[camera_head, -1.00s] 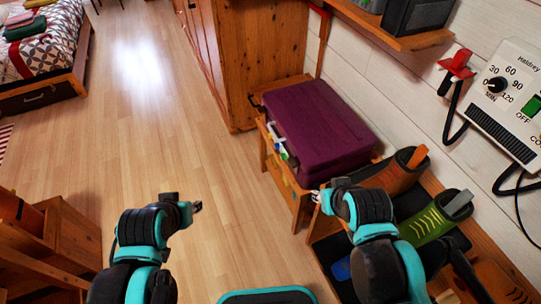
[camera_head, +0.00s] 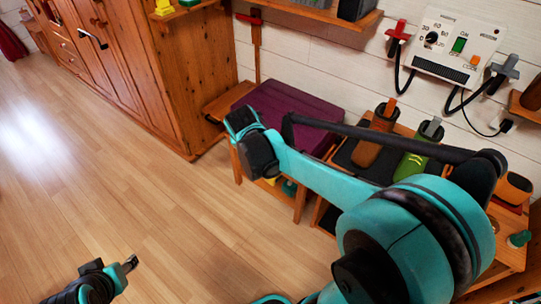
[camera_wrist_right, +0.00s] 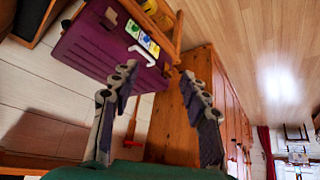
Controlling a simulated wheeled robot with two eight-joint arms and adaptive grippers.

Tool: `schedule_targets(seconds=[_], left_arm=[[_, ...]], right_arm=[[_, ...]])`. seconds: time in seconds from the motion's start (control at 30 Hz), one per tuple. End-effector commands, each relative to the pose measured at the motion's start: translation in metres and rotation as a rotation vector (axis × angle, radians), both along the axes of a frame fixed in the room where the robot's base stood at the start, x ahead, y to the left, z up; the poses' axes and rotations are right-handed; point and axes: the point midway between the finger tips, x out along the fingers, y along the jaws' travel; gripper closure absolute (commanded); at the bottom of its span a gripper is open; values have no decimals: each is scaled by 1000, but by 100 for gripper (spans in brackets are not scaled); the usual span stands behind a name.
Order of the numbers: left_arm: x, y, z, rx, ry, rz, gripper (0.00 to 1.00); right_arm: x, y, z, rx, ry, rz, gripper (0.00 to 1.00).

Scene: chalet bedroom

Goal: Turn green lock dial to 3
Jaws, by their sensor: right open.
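The purple suitcase (camera_head: 295,108) lies on a low wooden bench, partly covered by my right arm in the head view. In the right wrist view the suitcase (camera_wrist_right: 88,48) shows at the upper left with its white handle (camera_wrist_right: 142,55). Beside the handle is a pale lock panel with yellow, blue and green dials; the green dial (camera_wrist_right: 154,48) is small and its setting is unreadable. My right gripper (camera_wrist_right: 157,74) is open and empty, its fingers apart and pointing toward the suitcase's lock side. My left gripper (camera_head: 130,262) is low at the left, away from the suitcase; its jaws are unclear.
A wooden wardrobe (camera_head: 165,75) stands left of the bench. A rack with an orange boot (camera_head: 372,138) and a green boot (camera_head: 412,160) stands right of it. A wall-mounted control box (camera_head: 452,47) hangs above. Open wooden floor (camera_head: 120,190) lies at the left.

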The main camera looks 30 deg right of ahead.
Motion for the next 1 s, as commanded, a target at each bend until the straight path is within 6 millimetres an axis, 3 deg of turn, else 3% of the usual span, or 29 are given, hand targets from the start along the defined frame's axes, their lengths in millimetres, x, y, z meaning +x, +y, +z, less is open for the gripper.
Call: schedule_targets(seconds=[0.03,0.2,0.37,0.5,0.73,0.83,1.0], left_arm=[[0,0,2,0,0,0,54],[0,0,6,0,0,0,54],[0,0,10,0,0,0,54],[0,0,13,0,0,0,54],[0,0,17,0,0,0,54],[0,0,18,0,0,0,54],[0,0,15,0,0,0,54]], right_arm=[[25,-10,-9,-6,-1,-45,54],[89,-43,-53,-29,-15,-209,54],[137,-75,-114,-54,-42,-364,54],[164,-101,-177,-80,-78,-498,54],[177,-134,-268,-116,-140,-666,54],[175,-141,-291,-125,-161,-707,54],[175,-150,-312,-132,-174,-736,54]])
